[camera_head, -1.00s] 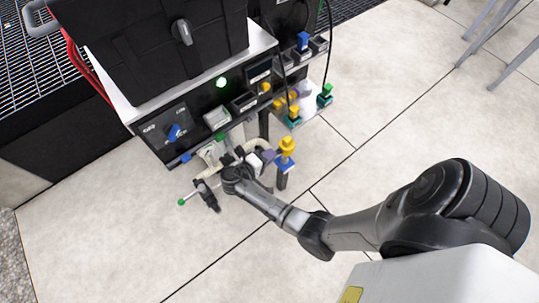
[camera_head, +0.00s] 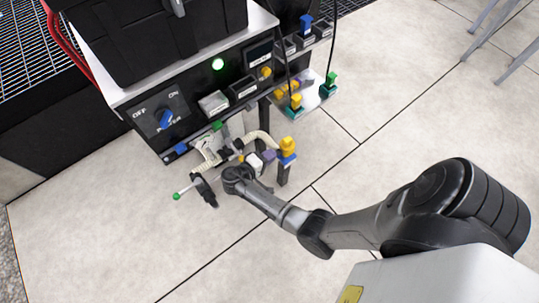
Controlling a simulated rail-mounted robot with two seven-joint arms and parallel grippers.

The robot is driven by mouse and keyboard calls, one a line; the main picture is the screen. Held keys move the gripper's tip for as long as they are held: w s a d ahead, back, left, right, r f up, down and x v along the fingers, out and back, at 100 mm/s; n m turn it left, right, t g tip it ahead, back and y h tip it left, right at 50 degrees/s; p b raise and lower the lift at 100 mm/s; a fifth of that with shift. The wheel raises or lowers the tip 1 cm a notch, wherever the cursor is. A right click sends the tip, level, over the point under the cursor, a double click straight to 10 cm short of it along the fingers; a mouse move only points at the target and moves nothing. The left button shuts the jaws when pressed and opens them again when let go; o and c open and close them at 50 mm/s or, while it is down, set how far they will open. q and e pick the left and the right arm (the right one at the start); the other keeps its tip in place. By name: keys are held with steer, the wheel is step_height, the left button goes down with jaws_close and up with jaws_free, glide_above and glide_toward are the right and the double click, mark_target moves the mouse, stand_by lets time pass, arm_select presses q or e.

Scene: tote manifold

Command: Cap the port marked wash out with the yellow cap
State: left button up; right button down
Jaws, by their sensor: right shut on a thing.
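The manifold stands under the front panel (camera_head: 232,92), with pale curved piping (camera_head: 262,138) near my right gripper (camera_head: 240,160). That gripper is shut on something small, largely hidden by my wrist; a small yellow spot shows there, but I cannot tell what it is. A yellow cap (camera_head: 288,143) sits upright on a post with a blue band, just right of the gripper and apart from it. A white part and a purple part (camera_head: 269,156) lie between them. The port markings are too small to read, so I cannot tell which is wash out. My left gripper is out of view.
A blue switch (camera_head: 165,120) marked OFF and ON and a lit green lamp (camera_head: 218,64) are on the panel. A small shelf (camera_head: 312,94) holds yellow and green pieces. The tiled floor (camera_head: 120,240) in front is clear.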

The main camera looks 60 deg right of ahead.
steer(key=shift+f+b, duration=0.55)
steer(key=shift+f, duration=1.05)
steer(key=shift+f, duration=0.1)
steer(key=c, duration=1.1)
jaws_free()
steer(key=shift+a, duration=0.1)
